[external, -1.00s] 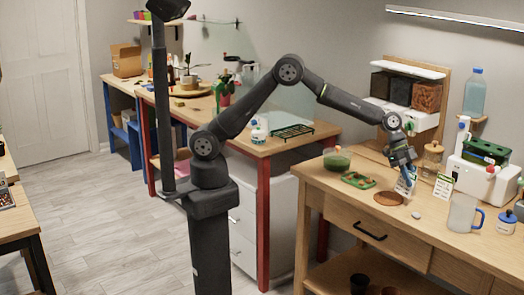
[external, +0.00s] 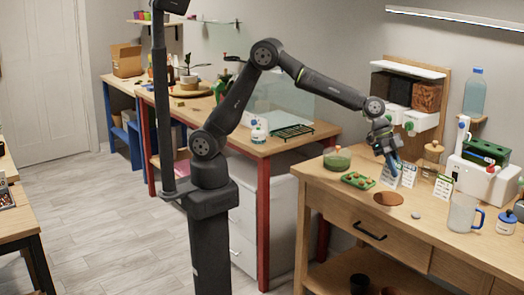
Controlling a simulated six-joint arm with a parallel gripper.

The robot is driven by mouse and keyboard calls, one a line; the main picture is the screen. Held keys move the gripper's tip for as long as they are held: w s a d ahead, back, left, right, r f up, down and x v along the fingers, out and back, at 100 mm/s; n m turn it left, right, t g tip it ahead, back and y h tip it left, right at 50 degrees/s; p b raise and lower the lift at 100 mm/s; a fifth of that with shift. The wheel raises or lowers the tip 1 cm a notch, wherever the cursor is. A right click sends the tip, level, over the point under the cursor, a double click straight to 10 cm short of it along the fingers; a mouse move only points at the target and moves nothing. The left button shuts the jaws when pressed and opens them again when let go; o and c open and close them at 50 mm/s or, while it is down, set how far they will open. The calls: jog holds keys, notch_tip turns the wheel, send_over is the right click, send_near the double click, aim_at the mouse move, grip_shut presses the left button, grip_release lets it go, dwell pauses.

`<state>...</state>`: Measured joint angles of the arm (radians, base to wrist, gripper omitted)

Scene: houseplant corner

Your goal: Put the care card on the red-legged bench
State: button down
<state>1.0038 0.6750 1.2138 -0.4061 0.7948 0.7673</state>
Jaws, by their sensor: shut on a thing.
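My gripper (external: 391,164) is over the wooden workbench at the right, pointing down. It is shut on a small white care card (external: 388,178), which hangs from the fingers above the bench top; the print is too small to read. The red-legged bench (external: 310,138) stands to the left of the workbench, with its wooden top and red legs in view. My arm passes in front of part of it.
Other white cards stand on the workbench (external: 345,199), one beside my gripper (external: 409,176) and one farther right (external: 443,187). A green tray (external: 358,180), brown disc (external: 388,198) and jug (external: 463,213) are near. The red-legged bench holds a black rack (external: 292,131) and white bottle (external: 258,132).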

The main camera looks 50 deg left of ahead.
jog(key=w+a+f+n+t+y, duration=0.1)
jog(key=w+a+n+t, duration=0.15)
jog(key=w+a, duration=0.65)
jog(key=w+a+f+n+t, duration=0.1)
jog(key=w+a+n, duration=0.35)
jog(key=a, duration=0.75)
jog(key=w+a+f+n+t+y, duration=0.1)
jog(key=w+a+n, duration=0.1)
jog(key=w+a, duration=0.75)
jog(key=a+f+n+t+y, duration=0.15)
jog(key=a+n, duration=0.25)
jog(key=a, duration=1.3)
jog(key=a+f+n+y, duration=0.15)
jog(key=a+f, duration=0.25)
jog(key=a, duration=0.4)
jog(key=s+a+f+n, duration=0.1)
jog(key=s+a+f, duration=0.2)
jog(key=f, duration=0.4)
jog(key=s+a+f+n+y, duration=0.1)
jog(key=s+a+f, duration=0.3)
jog(key=f, duration=0.4)
jog(key=shift+f+n+y, duration=0.15)
jog(key=shift+n+y, duration=0.15)
jog(key=shift+n, duration=0.35)
jog(key=shift+s, duration=0.1)
